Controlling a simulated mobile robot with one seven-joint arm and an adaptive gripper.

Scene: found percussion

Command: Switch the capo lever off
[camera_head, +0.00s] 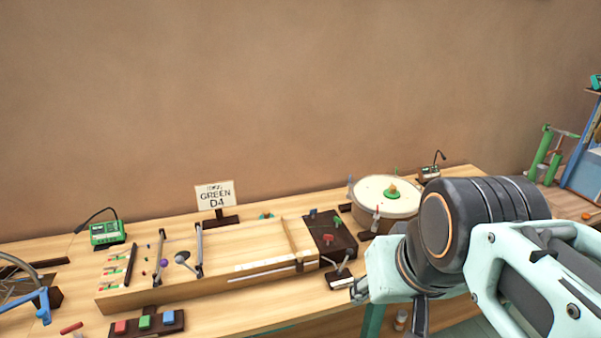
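A long wooden string box (225,277) lies on the bench, left of centre, with coloured pegs at its left end. Two upright metal-and-dark bars (199,250) cross it. A grey ball-ended lever (182,258) sits between those bars and leans up to the left. Another small grey lever (343,265) stands on a dark block at the box's right end. Neither lever has a readable label, so I cannot tell which is the capo lever. My arm fills the lower right.
A sign (215,195) reading "GREEN D4" stands behind the box. Red, green and blue buttons (144,322) sit in front. A dark box (329,234) with red and blue knobs and a round drum (386,199) stand to the right. A green device (107,234) is at back left.

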